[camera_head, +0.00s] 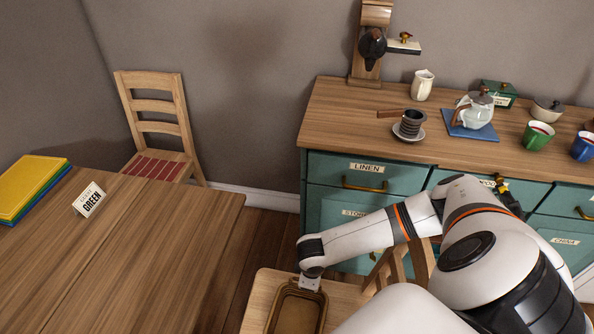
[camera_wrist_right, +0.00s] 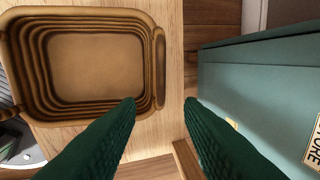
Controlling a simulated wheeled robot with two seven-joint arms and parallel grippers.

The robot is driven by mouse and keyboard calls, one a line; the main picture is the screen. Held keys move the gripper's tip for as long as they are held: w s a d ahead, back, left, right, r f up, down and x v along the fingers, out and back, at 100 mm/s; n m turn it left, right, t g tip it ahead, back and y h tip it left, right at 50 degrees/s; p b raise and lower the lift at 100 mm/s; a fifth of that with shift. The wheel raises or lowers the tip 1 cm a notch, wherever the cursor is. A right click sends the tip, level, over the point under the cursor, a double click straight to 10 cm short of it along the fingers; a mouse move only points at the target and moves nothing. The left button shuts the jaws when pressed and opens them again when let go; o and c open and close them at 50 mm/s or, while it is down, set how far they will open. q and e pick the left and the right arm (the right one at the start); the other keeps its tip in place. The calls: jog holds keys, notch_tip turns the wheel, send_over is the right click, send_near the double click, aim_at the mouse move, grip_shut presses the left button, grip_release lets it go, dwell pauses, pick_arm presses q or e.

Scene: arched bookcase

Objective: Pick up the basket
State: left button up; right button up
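The brown basket (camera_head: 297,313) with ribbed inner walls sits on a light wooden seat (camera_head: 256,300) at the bottom of the head view, cut by the lower edge. It looks empty. In the right wrist view the basket (camera_wrist_right: 95,65) fills the upper left, with its handle (camera_wrist_right: 159,68) on its right side. My right gripper (camera_wrist_right: 160,104) has its two dark green fingers wide apart, with nothing between the tips. The handle shows beyond the gap; I cannot tell how far. In the head view the gripper (camera_head: 310,283) is at the basket's far end. My left gripper is out of view.
A teal cabinet (camera_head: 330,205) with a wooden top stands right beside the seat, bearing a teapot (camera_head: 475,110), cups and a pitcher (camera_head: 422,85). Dark floor (camera_head: 262,240) lies between.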

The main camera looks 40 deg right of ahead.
jog(key=f, duration=0.4)
jog(key=w+d+f+b, duration=0.1)
jog(key=f, duration=0.2)
jog(key=shift+d, duration=0.1)
jog(key=shift+s, duration=0.1)
grip_shut()
